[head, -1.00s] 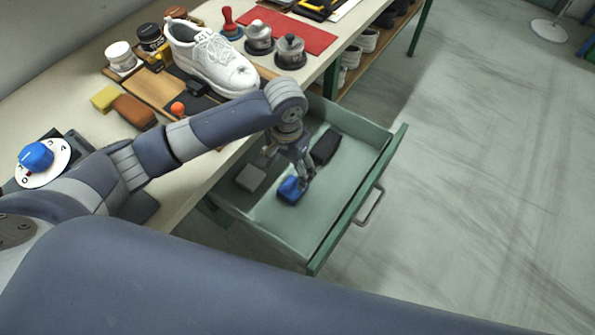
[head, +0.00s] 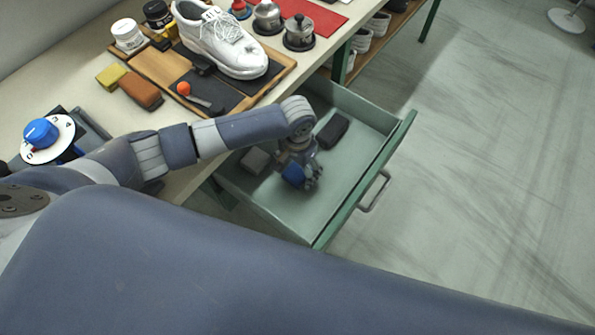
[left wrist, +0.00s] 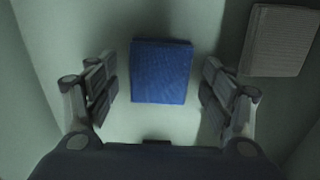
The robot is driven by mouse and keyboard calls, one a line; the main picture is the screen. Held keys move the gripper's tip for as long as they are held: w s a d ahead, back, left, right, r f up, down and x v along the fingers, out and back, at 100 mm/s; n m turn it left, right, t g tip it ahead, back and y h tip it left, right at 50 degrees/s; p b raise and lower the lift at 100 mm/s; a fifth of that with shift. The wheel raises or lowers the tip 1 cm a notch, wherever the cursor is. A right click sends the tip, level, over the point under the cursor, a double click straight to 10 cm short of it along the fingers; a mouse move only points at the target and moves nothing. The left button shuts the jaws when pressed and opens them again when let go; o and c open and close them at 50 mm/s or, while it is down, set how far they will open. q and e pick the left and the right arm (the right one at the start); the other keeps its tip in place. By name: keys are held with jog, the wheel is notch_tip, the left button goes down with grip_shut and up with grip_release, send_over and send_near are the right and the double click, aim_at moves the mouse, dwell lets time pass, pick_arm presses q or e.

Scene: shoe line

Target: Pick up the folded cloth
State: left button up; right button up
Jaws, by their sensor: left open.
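The blue folded cloth (head: 293,174) lies in the open green drawer, partly hidden by my left gripper in the head view. In the left wrist view the cloth (left wrist: 161,71) lies flat on the drawer floor, just ahead of and between the fingers. My left gripper (left wrist: 159,92) is open, with one finger to each side of the cloth and a gap to it. In the head view my left gripper (head: 306,181) is low inside the drawer. My right gripper is not in view.
The drawer (head: 345,195) also holds a grey block (head: 255,160), which shows in the left wrist view (left wrist: 280,40), and a dark block (head: 333,130). The drawer walls stand around my gripper. A white shoe (head: 222,42) stands on the bench above.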

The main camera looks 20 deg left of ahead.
aim_at(297, 171)
pick_arm(q)
jog(key=c, duration=1.1)
jog(key=shift+o, duration=0.2)
notch_tip(297, 171, up, 10)
